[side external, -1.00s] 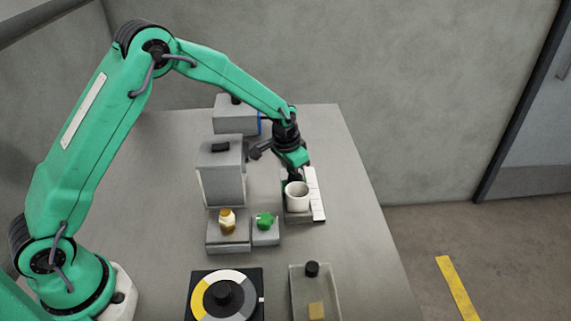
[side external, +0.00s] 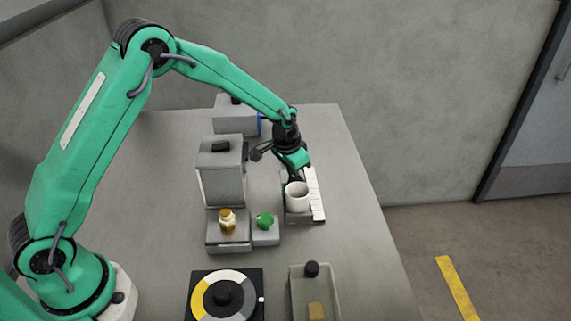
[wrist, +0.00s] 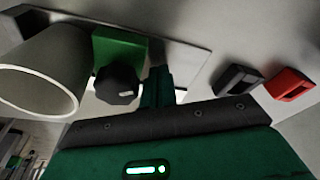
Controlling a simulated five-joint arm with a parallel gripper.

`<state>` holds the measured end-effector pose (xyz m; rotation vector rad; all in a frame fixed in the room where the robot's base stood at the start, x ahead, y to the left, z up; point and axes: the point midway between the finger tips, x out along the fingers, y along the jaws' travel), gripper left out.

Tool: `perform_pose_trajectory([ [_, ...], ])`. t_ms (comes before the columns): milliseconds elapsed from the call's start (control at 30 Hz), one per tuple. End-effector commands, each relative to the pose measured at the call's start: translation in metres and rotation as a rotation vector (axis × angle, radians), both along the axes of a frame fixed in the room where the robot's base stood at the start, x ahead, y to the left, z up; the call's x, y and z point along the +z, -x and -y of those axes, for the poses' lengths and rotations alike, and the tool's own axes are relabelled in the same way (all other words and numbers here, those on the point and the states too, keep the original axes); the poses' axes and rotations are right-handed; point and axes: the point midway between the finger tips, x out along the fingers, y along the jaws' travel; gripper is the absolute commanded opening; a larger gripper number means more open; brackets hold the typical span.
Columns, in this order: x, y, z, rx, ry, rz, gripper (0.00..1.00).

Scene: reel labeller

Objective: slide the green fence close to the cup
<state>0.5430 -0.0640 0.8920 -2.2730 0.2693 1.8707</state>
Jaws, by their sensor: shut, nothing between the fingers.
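The white cup (side external: 297,197) stands on a flat plate (side external: 304,219) beside a white marked strip (side external: 317,193). In the wrist view the cup (wrist: 42,75) fills the left side with its open mouth showing. The green fence (wrist: 122,45) is a block just right of the cup, with a black knob (wrist: 118,84) on it. A touch between fence and cup cannot be told. My gripper (wrist: 158,88) is shut and empty, its fingers just right of the knob. In the side view my gripper (side external: 295,176) is low behind the cup, and the fence is mostly hidden there.
A tall grey box (side external: 221,172) stands left of my gripper. A green knob (side external: 265,221) and an amber-and-white piece (side external: 227,219) sit on low blocks. A dial (side external: 222,294) and a tray (side external: 297,296) are in front. The wrist view shows black (wrist: 237,79) and red (wrist: 291,85) blocks.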

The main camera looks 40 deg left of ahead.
Motion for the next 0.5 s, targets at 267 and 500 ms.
perform_pose_trajectory([
  [267, -0.0001, -0.0048, -0.0055, 0.001, -0.002, 0.000, 0.00],
  [500, 0.0004, -0.0053, -0.0061, 0.001, -0.002, 0.000, 0.00],
])
